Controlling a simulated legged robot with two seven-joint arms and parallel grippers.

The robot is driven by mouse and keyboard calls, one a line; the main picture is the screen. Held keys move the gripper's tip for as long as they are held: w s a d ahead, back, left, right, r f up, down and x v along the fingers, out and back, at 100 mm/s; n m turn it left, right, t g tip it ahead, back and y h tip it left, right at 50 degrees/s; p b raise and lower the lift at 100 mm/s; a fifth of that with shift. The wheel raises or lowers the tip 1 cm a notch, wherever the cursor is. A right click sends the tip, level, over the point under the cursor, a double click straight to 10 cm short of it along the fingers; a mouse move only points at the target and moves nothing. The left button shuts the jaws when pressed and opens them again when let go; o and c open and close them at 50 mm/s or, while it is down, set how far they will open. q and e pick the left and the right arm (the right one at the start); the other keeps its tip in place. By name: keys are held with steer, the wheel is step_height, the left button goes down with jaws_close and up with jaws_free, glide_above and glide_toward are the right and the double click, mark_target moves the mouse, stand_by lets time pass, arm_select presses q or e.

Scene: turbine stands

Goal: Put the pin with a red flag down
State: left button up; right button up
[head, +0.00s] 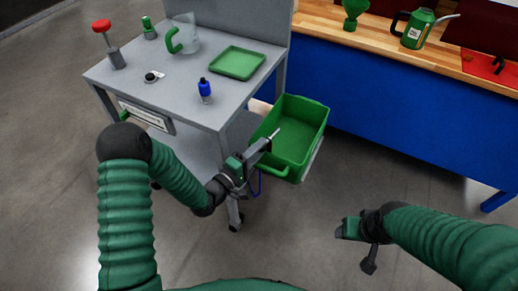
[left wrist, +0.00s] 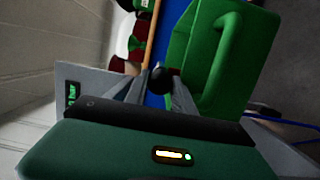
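My left gripper (head: 264,146) is over the near left edge of the green bin (head: 309,155). A thin pale rod (head: 276,133), which looks like the pin, sticks out from its fingertips. In the left wrist view a dark round end (left wrist: 160,80) sits between the two grey fingers, which close in on it. No red flag shows on it; the flag may be hidden. The green bin also fills the top of the left wrist view (left wrist: 183,45). My right gripper (head: 350,228) is low at the right over the floor, away from everything; its fingers are unclear.
A grey cart (head: 180,85) at the left carries a red-topped tool (head: 102,27), a clear jug (head: 184,35), a green tray (head: 237,63) and a blue-capped bottle (head: 204,90). A wood-topped blue bench (head: 400,100) bears a green can (head: 416,30). The floor in front is clear.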

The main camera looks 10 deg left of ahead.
arm_select(q)
steer(key=shift+s+d, duration=0.1)
steer(key=shift+s, duration=0.05)
steer(key=p+v, duration=0.3)
steer(key=v, duration=0.8)
steer(key=a+f+m+g+y, duration=0.3)
steer(key=a+m+g+y, duration=0.35)
steer(key=m+g, duration=0.2)
steer(key=s+d+r+m+g+y, duration=0.1)
steer(key=s+r+m+g+y, duration=0.1)
steer(key=s, duration=1.1)
step_height(320, 180, up, 3)
steer(key=m+g, duration=0.1)
steer(key=g, duration=0.1)
steer(key=shift+s+g, duration=0.15)
steer(key=shift+g, duration=0.2)
arm_select(e)
step_height(320, 180, up, 3)
steer(key=shift+w+f, duration=0.1)
steer(key=shift+f, duration=0.1)
arm_select(q)
steer(key=shift+r+m+y, duration=0.2)
steer(key=shift+m+y, duration=0.05)
arm_select(e)
steer(key=shift+c, duration=0.3)
